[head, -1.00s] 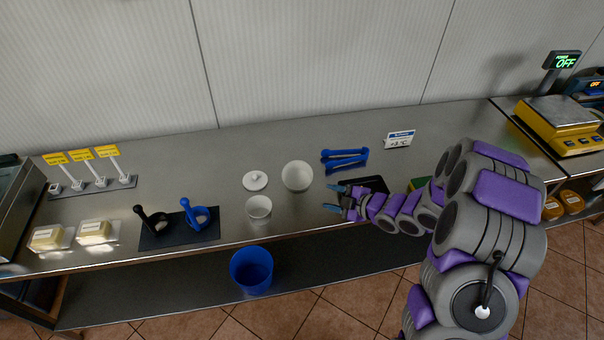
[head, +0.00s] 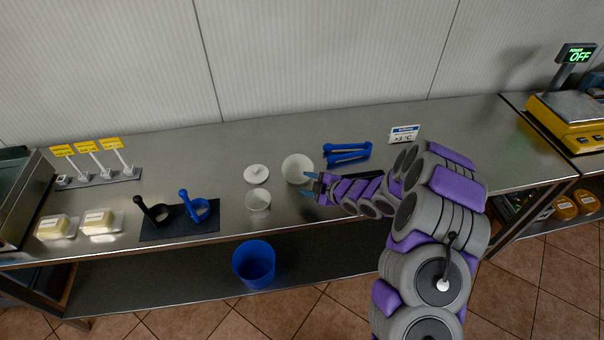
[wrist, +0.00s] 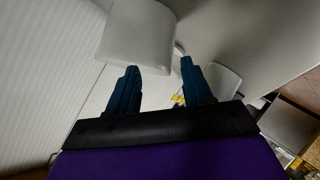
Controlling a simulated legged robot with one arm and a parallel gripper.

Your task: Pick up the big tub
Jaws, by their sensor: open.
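The big tub (head: 297,167) is a white round open tub standing on the steel counter, larger than the small white tub (head: 258,200) to its lower left. A white lid with a knob (head: 257,174) lies left of the big tub. My gripper (head: 307,183) is open at the big tub's lower right side, its blue fingertips very close to the wall; I cannot tell whether they touch. In the wrist view the big tub (wrist: 140,38) is ahead of my open fingers (wrist: 158,88), with nothing between them. The smaller tub (wrist: 222,80) shows beyond the right finger.
Blue tongs (head: 347,153) lie right of the big tub, near a price sign (head: 404,134). A dark mat (head: 180,222) with a black and a blue scoop-like tool lies left. A blue bin (head: 254,264) stands below the counter's front. The counter behind the tubs is clear.

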